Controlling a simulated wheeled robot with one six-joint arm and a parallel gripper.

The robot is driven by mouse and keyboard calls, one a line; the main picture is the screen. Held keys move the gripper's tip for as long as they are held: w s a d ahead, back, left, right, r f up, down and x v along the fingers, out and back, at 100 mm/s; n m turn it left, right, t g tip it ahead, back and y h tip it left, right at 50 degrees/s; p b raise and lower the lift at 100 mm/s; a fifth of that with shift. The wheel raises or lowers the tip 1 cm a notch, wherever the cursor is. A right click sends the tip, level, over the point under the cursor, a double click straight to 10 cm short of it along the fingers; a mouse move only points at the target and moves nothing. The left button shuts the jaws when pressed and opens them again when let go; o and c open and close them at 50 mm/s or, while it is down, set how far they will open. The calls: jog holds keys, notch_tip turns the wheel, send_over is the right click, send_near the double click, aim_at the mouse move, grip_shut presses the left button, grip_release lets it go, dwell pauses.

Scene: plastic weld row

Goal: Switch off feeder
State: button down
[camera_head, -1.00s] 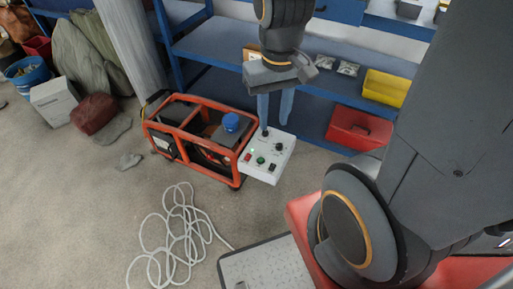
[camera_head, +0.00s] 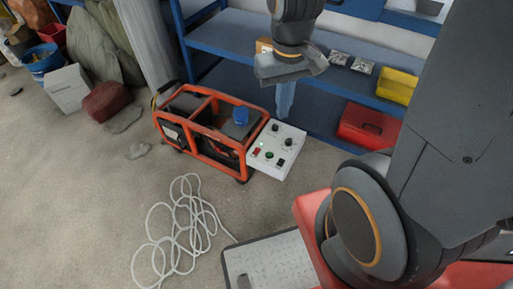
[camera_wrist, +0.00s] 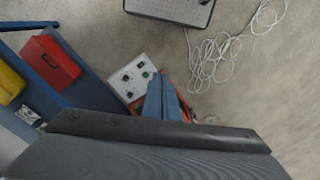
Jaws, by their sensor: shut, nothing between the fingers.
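The feeder is an orange-framed machine (camera_head: 207,130) with a blue cap, standing on the floor. A white control panel (camera_head: 290,153) on its right side carries black knobs, a green button (camera_head: 269,155), a red switch (camera_head: 257,151) and a black switch (camera_head: 281,162). My gripper (camera_head: 284,112) is shut and empty, pointing down above the panel's back edge in the head view. In the wrist view the blue fingers (camera_wrist: 162,98) are together beside the panel (camera_wrist: 132,78) and cover part of the orange frame. I cannot tell if the fingertips touch anything.
A blue shelf (camera_head: 230,42) stands behind, with a red box (camera_head: 368,127) and yellow bin (camera_head: 397,86). A coiled white cable (camera_head: 180,232) and a grey plate (camera_head: 270,263) lie in front. Bags and a blue bucket (camera_head: 42,60) are at the left.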

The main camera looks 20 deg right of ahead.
jog(key=w+f+n+b, duration=0.4)
jog(key=w+f, duration=0.9)
jog(key=f, duration=0.1)
jog(key=n+h+b, duration=0.1)
jog(key=n+b, duration=0.3)
send_over(257, 149)
jog(key=s+a, duration=0.1)
notch_tip(257, 149, down, 17)
jog(key=shift+s+a+f+t, duration=0.15)
jog(key=shift+s+a+t, duration=0.05)
jog(key=shift+t, duration=0.2)
jog(key=f, duration=0.4)
jog(key=d+f, duration=0.1)
jog(key=f, duration=0.4)
jog(key=w+f, duration=0.1)
jog(key=f, duration=0.4)
jog(key=shift+w+d, duration=0.1)
jog(key=shift+d, duration=0.05)
